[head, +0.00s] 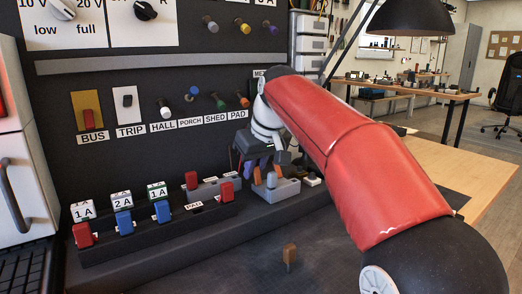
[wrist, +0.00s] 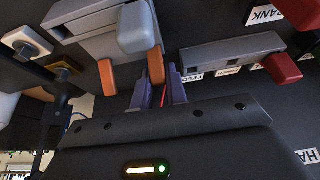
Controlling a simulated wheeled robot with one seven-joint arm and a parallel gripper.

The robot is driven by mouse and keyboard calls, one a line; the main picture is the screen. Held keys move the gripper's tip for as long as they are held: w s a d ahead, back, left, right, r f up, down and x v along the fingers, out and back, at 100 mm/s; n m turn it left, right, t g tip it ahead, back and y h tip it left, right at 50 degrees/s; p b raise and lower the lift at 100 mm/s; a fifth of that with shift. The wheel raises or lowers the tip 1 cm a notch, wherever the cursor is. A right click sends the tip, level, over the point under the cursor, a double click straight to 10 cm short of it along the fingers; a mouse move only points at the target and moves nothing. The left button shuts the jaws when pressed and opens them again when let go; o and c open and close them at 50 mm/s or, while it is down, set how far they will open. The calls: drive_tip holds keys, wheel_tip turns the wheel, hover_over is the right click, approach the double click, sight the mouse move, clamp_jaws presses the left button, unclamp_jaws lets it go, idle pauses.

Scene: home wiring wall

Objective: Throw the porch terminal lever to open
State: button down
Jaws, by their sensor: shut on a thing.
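A grey terminal block (head: 283,190) with orange levers sits on the ledge below the wall panel. In the wrist view, the block (wrist: 82,22) carries a light grey part (wrist: 137,28) and two orange levers. My gripper (wrist: 162,82) has its purple fingers on either side of the right-hand orange lever (wrist: 156,66), shut on it. The other orange lever (wrist: 107,77) stands free to the left. In the head view, my gripper (head: 256,168) is over the block, partly covering it. No readable label shows which lever is the porch one.
A grey strip (head: 210,190) with red levers (head: 191,180) stands beside the block. Coloured pegs and labels hang above. A small brown peg (head: 290,255) stands on the clear dark surface in front.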

drive_tip(key=shift+w+a+f, duration=0.25)
drive_tip(key=shift+w+f, duration=0.05)
drive_tip(key=shift+w, duration=0.05)
idle(0.3)
drive_tip(key=c, duration=1.3)
unclamp_jaws()
drive_tip(key=p+v, duration=0.2)
drive_tip(key=v, duration=0.5)
drive_tip(key=shift+d+r, duration=0.1)
drive_tip(key=shift+r, duration=0.2)
